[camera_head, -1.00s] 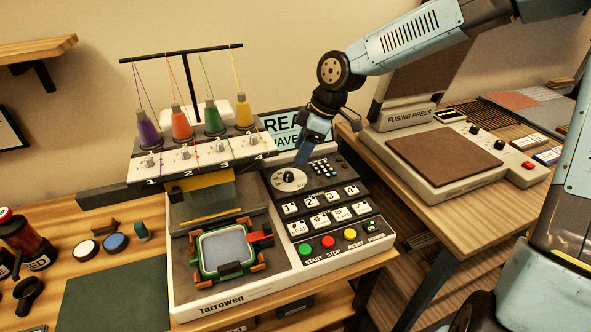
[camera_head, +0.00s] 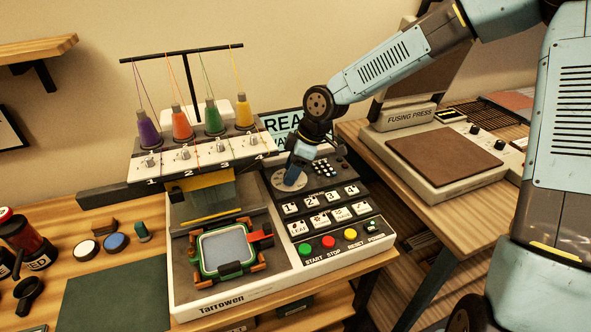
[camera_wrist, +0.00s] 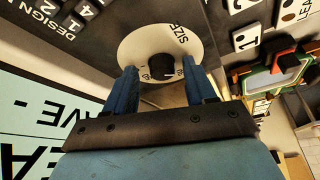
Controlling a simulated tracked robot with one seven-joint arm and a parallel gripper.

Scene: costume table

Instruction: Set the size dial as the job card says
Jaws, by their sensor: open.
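The size dial (camera_wrist: 160,67) is a black knob at the middle of a pale round plate (camera_wrist: 188,42) marked SIZE in the wrist view. In the head view the plate (camera_head: 283,181) shows on the machine's dark control panel, with the knob hidden by my gripper (camera_head: 297,172). In the wrist view my gripper (camera_wrist: 162,82) is open, with a blue finger on either side of the knob. I cannot tell whether the fingers touch it. The dial's setting is too small to read. I see no readable job card.
The embroidery machine (camera_head: 225,305) carries numbered buttons and coloured START, STOP and RESET buttons (camera_head: 328,242) below the dial. A hoop (camera_head: 223,250) sits at its front. A display (camera_head: 290,124) stands behind my gripper. A fusing press (camera_head: 445,160) stands on the right.

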